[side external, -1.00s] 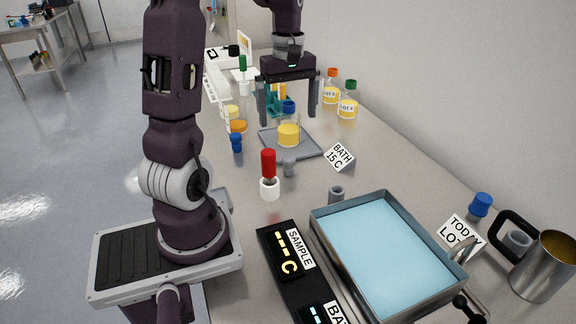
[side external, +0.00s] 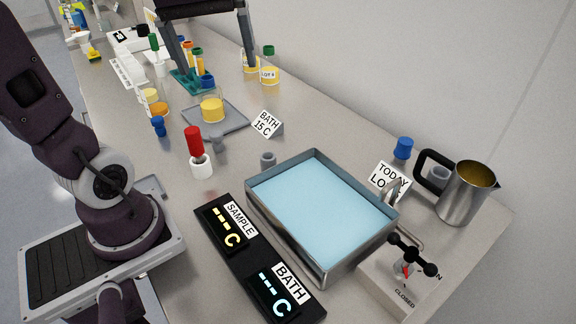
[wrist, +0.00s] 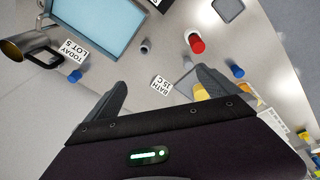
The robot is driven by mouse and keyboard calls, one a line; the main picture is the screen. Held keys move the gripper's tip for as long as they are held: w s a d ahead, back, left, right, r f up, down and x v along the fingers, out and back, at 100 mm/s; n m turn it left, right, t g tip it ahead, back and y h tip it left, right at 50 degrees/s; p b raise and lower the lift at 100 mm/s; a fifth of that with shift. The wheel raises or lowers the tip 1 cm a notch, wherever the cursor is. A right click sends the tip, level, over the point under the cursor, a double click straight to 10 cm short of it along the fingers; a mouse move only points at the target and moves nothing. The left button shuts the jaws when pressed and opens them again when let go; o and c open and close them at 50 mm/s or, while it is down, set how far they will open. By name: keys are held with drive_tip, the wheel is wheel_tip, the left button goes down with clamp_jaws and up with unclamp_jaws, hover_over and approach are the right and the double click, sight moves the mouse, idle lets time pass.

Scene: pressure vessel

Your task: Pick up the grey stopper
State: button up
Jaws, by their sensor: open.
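A small grey stopper (side external: 217,143) stands on the bench at the near corner of the grey tray (side external: 238,125), beside the beaker of yellow liquid (side external: 212,110). In the wrist view a small grey shape (wrist: 187,64) near the tray looks like the same stopper. Another small grey piece (side external: 268,159), hollow-topped, stands near the bath pan; it also shows in the wrist view (wrist: 146,46). My gripper (side external: 217,67) is open and empty, raised above the bench behind the beaker. In the wrist view its fingers (wrist: 160,82) are spread wide, with the "BATH 15 C" card visible between them.
A red-capped white holder (side external: 200,160) and blue stopper (side external: 158,126) stand left of the grey stopper. The "BATH 15 C" card (side external: 266,123) stands to its right. The blue bath pan (side external: 320,215) and metal jug (side external: 465,195) are nearer. Capped bottles (side external: 269,72) stand behind.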

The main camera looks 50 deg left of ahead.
drive_tip(key=s+d+f+m+t, duration=0.1)
drive_tip(key=s+d+m, duration=0.2)
drive_tip(key=d, duration=0.3)
drive_tip(key=shift+s+m+t, duration=0.3)
drive_tip(key=shift+s+m, duration=0.05)
drive_tip(key=shift+m, duration=0.45)
drive_tip(key=s+d+f+m, duration=0.1)
drive_tip(key=m, duration=0.1)
drive_tip(key=s+d+f+m+t, duration=0.1)
drive_tip(key=s+d+m, duration=0.1)
drive_tip(key=s+d+f+m, duration=0.1)
drive_tip(key=s+d, duration=0.1)
drive_tip(key=shift+s+d+f+m+t+h, duration=0.15)
drive_tip(key=shift+f+m+t+h, duration=0.1)
drive_tip(key=shift+m+t+h, duration=0.15)
drive_tip(key=c, duration=0.4)
drive_tip(key=shift+f, duration=0.1)
drive_tip(key=c, duration=0.5)
drive_tip(key=shift+c, duration=0.2)
drive_tip(key=m+g, duration=0.6)
drive_tip(key=m, duration=1)
hover_over(215, 133)
drive_tip(key=f, duration=1.3)
drive_tip(key=shift+w+d+f, duration=0.1)
drive_tip(key=shift+w+f, duration=0.1)
drive_tip(key=shift+f, duration=0.2)
drive_tip(key=f, duration=0.7)
drive_tip(key=shift+s+a+f, duration=0.1)
drive_tip(key=shift+s+a, duration=0.1)
